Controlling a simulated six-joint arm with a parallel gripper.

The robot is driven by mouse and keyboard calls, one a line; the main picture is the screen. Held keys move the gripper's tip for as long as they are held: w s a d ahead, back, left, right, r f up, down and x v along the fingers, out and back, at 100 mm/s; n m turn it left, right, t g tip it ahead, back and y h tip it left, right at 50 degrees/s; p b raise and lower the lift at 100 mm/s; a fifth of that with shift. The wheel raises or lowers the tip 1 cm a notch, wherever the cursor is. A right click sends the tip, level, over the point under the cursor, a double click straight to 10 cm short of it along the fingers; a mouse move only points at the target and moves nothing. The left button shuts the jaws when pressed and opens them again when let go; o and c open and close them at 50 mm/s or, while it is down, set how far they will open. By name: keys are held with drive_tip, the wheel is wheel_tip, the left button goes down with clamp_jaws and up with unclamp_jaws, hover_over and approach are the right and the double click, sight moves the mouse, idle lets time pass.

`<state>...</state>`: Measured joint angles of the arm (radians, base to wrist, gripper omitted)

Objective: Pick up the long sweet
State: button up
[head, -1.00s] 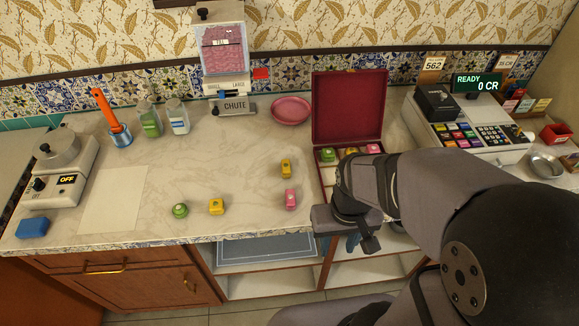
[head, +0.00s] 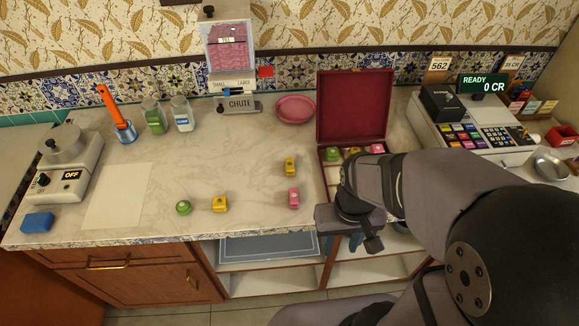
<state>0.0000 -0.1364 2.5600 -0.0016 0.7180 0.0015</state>
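Several small sweets lie on the marble counter: a round green one (head: 183,207), a yellow one (head: 220,203), a pink one (head: 294,199) and another yellow one (head: 290,166). The pink one and the yellow one behind it look somewhat elongated; I cannot tell for sure which is the long sweet. My gripper (head: 352,222) is at the counter's front edge, right of the pink sweet and apart from it. Its fingers are not clearly visible, so its opening is unclear. No sweet shows in it.
An open red box (head: 353,108) holds several sweets, partly hidden by my arm. A pink dish (head: 295,109), a chute dispenser (head: 238,104), jars (head: 154,116) and a cash register (head: 485,130) stand behind. A white sheet (head: 113,196) lies left.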

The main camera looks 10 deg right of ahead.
drive_tip(key=shift+o, duration=0.8)
drive_tip(key=t+b, duration=0.1)
drive_tip(key=t, duration=0.4)
approach(290, 165)
drive_tip(key=x, duration=0.2)
drive_tip(key=shift+m, duration=0.3)
drive_tip(key=shift+p+x, duration=1.25)
drive_tip(key=shift+x, duration=2.25)
clamp_jaws()
